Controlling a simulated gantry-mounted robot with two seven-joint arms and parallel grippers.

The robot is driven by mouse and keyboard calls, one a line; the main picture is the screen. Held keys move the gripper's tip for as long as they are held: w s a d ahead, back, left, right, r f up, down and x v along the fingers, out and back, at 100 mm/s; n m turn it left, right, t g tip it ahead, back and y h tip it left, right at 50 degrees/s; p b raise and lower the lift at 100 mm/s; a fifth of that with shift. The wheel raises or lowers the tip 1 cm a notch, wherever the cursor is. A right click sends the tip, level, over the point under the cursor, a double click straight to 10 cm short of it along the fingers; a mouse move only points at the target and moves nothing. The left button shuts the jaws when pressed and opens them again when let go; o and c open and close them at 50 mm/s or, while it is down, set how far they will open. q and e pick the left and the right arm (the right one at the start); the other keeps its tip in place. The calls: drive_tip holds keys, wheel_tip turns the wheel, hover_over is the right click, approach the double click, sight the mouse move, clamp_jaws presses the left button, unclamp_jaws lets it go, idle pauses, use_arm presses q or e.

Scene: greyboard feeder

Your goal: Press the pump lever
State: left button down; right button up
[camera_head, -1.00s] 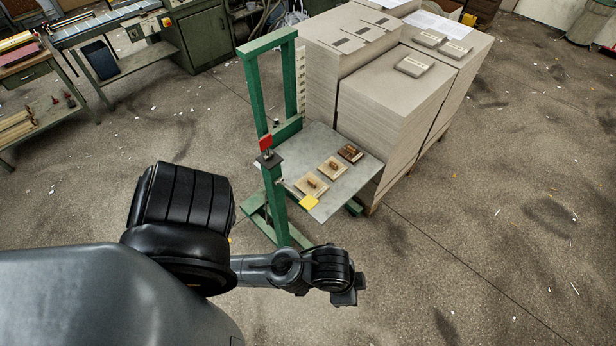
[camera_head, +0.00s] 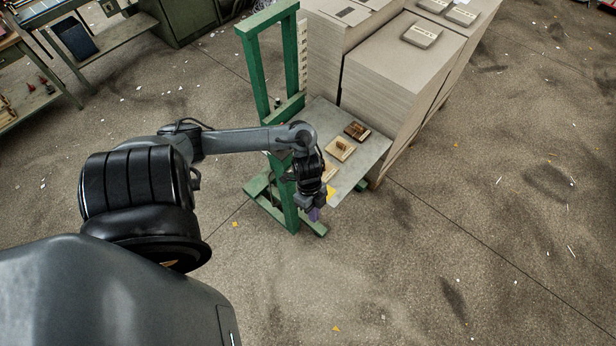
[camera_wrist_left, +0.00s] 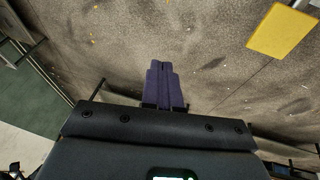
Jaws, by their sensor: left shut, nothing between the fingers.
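The green lift frame (camera_head: 245,58) stands upright left of the board stacks, with a grey metal table (camera_head: 362,172) on its right side. My left gripper (camera_head: 314,213) points down near the table's front left corner, in front of the green post. In the left wrist view its purple fingers (camera_wrist_left: 165,80) are together and empty, with floor beyond them. A yellow piece (camera_head: 331,192) at the table's corner also shows in the wrist view (camera_wrist_left: 282,30). My right gripper is not in view.
Small wooden blocks on plates (camera_head: 340,149) lie on the table, partly hidden by my arm. Tall greyboard stacks (camera_head: 400,70) stand behind and right of it. Green feet (camera_head: 312,230) spread on the floor.

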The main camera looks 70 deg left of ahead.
use_arm(q)
drive_tip(key=w+a+r+y, duration=0.1)
drive_tip(key=w+a+r, duration=0.2)
drive_tip(key=a, duration=0.3)
drive_tip(key=w+a+r+t+y, duration=0.1)
drive_tip(key=w+a+r, duration=0.2)
drive_tip(key=a+r, duration=0.2)
drive_tip(key=shift+a+p, duration=0.3)
drive_tip(key=shift+a, duration=0.25)
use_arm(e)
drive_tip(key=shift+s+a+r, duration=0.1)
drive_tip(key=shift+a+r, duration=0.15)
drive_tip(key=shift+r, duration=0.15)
use_arm(q)
drive_tip(key=shift+w, duration=0.1)
drive_tip(key=x, duration=1.4)
drive_tip(key=shift+w+a, duration=0.1)
drive_tip(key=shift+a, duration=0.2)
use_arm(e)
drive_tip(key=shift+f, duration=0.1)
use_arm(q)
drive_tip(key=shift+f, duration=0.1)
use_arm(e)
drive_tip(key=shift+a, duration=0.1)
